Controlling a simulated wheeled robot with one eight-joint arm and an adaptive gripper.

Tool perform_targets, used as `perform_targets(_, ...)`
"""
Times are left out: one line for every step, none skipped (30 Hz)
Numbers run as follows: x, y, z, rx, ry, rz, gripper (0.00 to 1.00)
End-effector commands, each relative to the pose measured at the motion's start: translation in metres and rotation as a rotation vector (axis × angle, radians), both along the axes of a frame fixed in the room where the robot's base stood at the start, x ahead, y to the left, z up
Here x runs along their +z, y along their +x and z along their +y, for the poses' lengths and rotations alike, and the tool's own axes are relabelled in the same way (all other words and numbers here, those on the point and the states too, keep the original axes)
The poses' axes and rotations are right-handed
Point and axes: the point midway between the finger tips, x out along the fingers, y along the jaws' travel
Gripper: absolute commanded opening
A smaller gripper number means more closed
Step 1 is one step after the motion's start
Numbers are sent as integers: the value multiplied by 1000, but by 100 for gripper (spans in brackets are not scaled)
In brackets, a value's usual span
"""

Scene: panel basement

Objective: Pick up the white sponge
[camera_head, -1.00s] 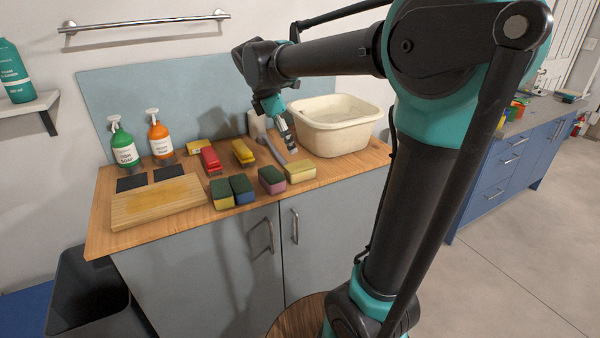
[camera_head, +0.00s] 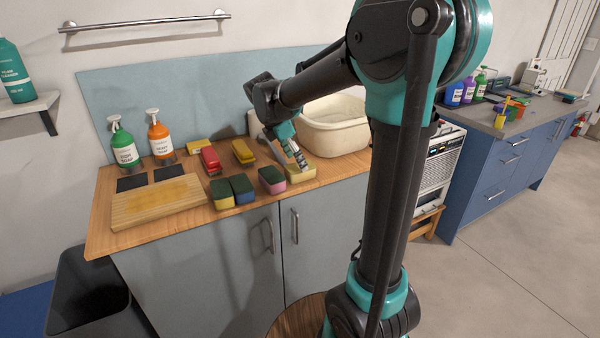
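No plainly white sponge stands out; the palest is a cream-yellow sponge (camera_head: 307,173) at the right end of the front row on the wooden counter, in front of the basin. My gripper (camera_head: 299,163) points down at this sponge, its fingertips over or against its upper left part. The gripper hides part of the sponge. The fingers are too small to tell whether they are open or shut, or whether they touch it.
Several coloured sponges stand left of the gripper, the closest a pink-and-green one (camera_head: 272,180). A cream basin (camera_head: 345,140) is right behind it. A wooden board (camera_head: 155,203) and two soap bottles (camera_head: 124,150) (camera_head: 159,138) are at the left.

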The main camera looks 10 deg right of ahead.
Motion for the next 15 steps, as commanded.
perform_targets(-2, 1, -1, 0, 0, 0, 72)
perform_targets(-4, 1, -1, 0, 0, 0, 72)
perform_targets(-7, 3, -2, -1, 0, 0, 72)
perform_targets(-10, 4, -3, -1, 0, 0, 72)
perform_targets(-14, 5, -5, -1, 0, 0, 72)
perform_targets(-20, 7, -6, -1, 0, 0, 72)
perform_targets(-24, 9, -8, -2, 0, -1, 72)
perform_targets(-28, 10, -9, -2, 0, 0, 72)
perform_targets(-33, 12, -11, -2, 0, 0, 72)
perform_targets(-37, 12, -13, -2, 0, 0, 72)
perform_targets(-40, 12, -14, -2, 0, 0, 72)
perform_targets(-43, 13, -15, -1, 0, 1, 72)
perform_targets(-45, 13, -16, -1, 0, 1, 72)
perform_targets(-47, 13, -17, 0, 0, 1, 72)
perform_targets(-48, 13, -17, 0, 0, 1, 72)
